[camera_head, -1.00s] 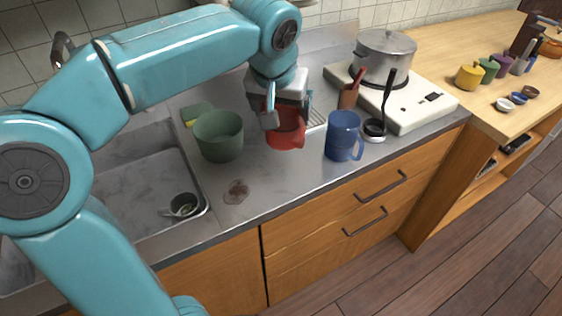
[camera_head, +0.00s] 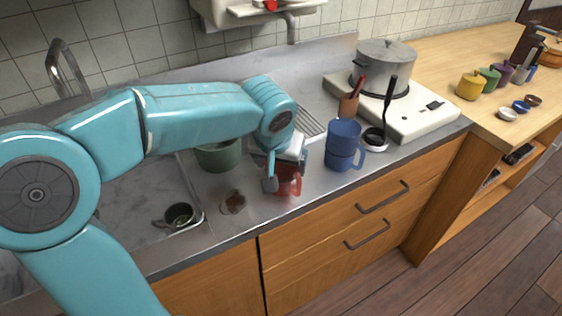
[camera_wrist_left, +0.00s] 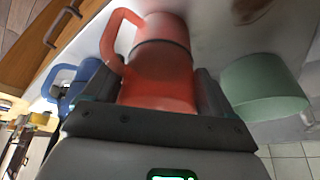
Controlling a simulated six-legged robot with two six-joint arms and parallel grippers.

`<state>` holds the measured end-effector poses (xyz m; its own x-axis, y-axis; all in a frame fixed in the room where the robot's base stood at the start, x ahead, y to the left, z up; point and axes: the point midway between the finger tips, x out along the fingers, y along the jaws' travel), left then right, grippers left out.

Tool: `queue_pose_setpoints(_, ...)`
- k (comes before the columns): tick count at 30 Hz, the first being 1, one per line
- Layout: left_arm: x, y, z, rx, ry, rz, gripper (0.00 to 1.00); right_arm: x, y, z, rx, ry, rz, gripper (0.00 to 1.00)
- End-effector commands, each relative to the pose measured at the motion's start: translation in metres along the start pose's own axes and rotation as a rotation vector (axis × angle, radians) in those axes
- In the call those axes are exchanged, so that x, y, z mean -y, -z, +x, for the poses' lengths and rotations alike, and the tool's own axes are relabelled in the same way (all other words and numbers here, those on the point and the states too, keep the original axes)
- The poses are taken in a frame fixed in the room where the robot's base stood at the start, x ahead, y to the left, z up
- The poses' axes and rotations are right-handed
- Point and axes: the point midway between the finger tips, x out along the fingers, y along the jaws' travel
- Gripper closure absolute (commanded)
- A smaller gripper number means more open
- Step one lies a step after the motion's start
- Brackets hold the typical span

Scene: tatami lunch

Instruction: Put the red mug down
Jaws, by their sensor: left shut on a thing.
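The red mug (camera_head: 288,181) is between the fingers of my left gripper (camera_head: 283,172), over the steel counter near its front edge. In the left wrist view my left gripper (camera_wrist_left: 160,95) is shut on the red mug (camera_wrist_left: 162,62), with a finger on each side and the handle toward the upper left. I cannot tell whether the mug's base touches the counter (camera_head: 240,222). My left arm hides part of the mug in the head view. My right gripper is not in view.
A blue mug (camera_head: 343,146) stands to the right and a green pot (camera_head: 220,156) to the left. The sink with a dark cup (camera_head: 178,214) is further left. A stove (camera_head: 415,113) with a steel pot (camera_head: 384,66) stands behind right.

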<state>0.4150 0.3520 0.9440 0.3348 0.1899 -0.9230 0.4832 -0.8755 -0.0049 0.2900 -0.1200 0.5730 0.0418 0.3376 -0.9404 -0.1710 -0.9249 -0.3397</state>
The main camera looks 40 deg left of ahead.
Motion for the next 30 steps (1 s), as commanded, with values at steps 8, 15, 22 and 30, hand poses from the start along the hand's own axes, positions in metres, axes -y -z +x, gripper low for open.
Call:
queue_pose_setpoints(8,0.000,-0.001,0.003,0.000,0.000,0.000,0.00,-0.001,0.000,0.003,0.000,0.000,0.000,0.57)
queue_pose_setpoints(15,0.000,0.001,-0.005,-0.002,-0.001,0.000,0.00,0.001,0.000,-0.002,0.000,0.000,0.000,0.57)
queue_pose_setpoints(22,-0.001,0.003,-0.055,-0.006,-0.003,0.001,0.00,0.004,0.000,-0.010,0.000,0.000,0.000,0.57)
queue_pose_setpoints(30,-0.001,0.002,-0.108,-0.003,-0.002,0.001,0.00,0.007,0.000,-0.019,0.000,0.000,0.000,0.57)
